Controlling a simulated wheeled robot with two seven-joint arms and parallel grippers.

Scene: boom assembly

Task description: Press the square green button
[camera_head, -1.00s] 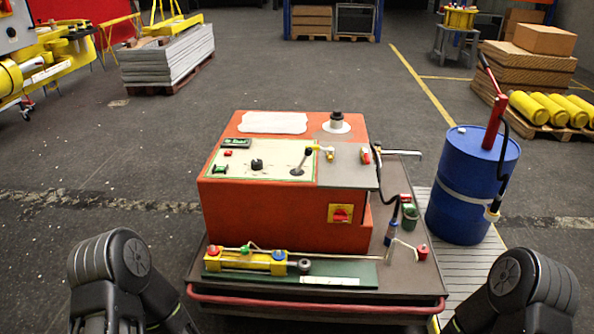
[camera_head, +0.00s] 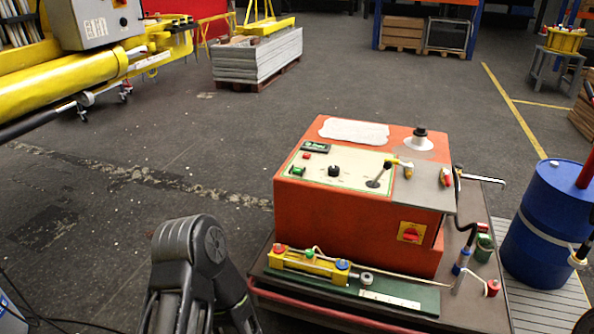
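A square green button (camera_head: 298,171) sits at the left edge of the pale control panel (camera_head: 345,176) on top of the orange machine box (camera_head: 350,222). A small red button (camera_head: 306,156) lies just behind it, and a black knob (camera_head: 333,170) is to its right. My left arm shows at the bottom, in front and to the left of the box, well apart from the button. Its gripper is not visible.
The box stands on a cart with a red front rail (camera_head: 330,313). A yellow cylinder tool (camera_head: 308,265) lies in front of it. A blue barrel (camera_head: 546,225) stands at the right. A large yellow boom (camera_head: 50,85) is at the upper left. Open floor lies left of the cart.

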